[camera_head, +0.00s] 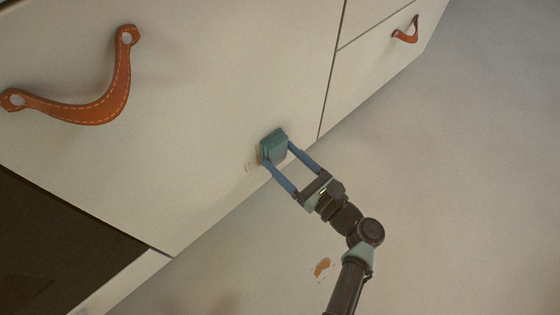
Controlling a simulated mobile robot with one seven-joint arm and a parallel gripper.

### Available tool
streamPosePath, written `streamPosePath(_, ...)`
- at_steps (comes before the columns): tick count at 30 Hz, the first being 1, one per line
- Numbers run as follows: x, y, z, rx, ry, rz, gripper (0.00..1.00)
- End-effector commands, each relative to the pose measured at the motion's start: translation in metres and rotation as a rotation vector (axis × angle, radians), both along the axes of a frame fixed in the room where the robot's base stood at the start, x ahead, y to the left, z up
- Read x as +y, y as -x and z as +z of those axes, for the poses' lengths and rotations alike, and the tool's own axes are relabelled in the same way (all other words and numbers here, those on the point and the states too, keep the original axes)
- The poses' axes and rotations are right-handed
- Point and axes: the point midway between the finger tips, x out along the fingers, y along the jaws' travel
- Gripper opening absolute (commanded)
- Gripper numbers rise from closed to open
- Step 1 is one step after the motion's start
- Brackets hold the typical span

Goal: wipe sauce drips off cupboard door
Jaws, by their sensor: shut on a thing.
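My gripper (283,163) is shut on a teal sponge (274,146), with one blue finger on each side of it. The sponge is at the white cupboard door (205,120), near its lower right edge; it looks to be against the door face, though exact contact is hard to tell. Faint brownish sauce marks (249,167) show on the door just left of the sponge. The sponge and gripper hide the door surface behind them.
An orange leather pull (95,108) sticks out from the door at upper left. Another pull (408,35) is on the front at upper right. A brown-orange spill (322,267) lies on the pale floor beside my arm. A dark opening (50,245) is at lower left. The right floor is clear.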

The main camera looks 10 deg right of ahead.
Motion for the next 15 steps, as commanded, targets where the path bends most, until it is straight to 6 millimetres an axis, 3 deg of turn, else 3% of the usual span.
streamPosePath(9,-0.023,-0.016,0.001,-0.005,0.002,-0.003,0.27)
streamPosePath(15,-0.026,-0.019,0.002,-0.002,0.0,0.0,0.27)
